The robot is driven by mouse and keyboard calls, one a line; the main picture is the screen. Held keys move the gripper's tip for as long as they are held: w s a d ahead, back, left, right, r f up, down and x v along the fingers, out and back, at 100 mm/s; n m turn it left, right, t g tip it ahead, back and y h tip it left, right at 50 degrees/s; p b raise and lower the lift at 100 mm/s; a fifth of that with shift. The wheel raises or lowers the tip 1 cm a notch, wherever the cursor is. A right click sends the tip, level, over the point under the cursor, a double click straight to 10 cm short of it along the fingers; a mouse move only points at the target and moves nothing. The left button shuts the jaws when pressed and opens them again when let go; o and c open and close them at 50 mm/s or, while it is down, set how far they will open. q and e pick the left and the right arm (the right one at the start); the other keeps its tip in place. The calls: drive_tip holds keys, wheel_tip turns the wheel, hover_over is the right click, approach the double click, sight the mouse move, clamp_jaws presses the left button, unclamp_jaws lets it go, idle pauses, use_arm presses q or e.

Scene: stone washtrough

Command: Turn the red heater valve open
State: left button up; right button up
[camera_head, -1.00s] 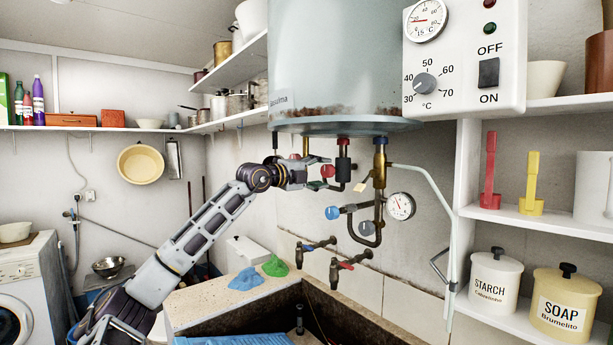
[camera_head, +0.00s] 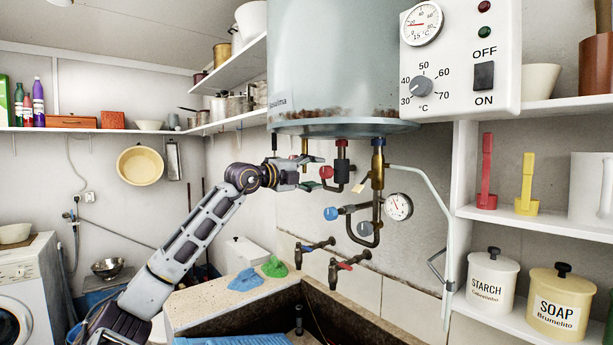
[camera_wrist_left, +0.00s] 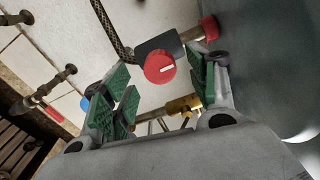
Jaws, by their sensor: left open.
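The red heater valve (camera_head: 326,172) is a round red knob on a dark body, on the pipe below the boiler. In the left wrist view the red knob (camera_wrist_left: 160,67) has a white line on its face. My left gripper (camera_head: 314,172) is just left of the knob, with its fingers spread above and below it. In the left wrist view the gripper (camera_wrist_left: 163,88) is open, its green pads on either side of the knob, with visible gaps. It holds nothing. My right gripper is out of view.
The boiler (camera_head: 340,70) hangs directly above. Taps (camera_head: 318,245) and the stone trough (camera_head: 250,312) lie below.

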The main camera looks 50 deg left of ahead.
use_arm(q)
drive_tip(key=shift+s+a+f, duration=0.1)
drive_tip(key=shift+s+a, duration=0.1)
drive_tip(key=shift+s, duration=1.25)
drive_tip(key=shift+s+d, duration=0.1)
drive_tip(key=shift+d, duration=0.05)
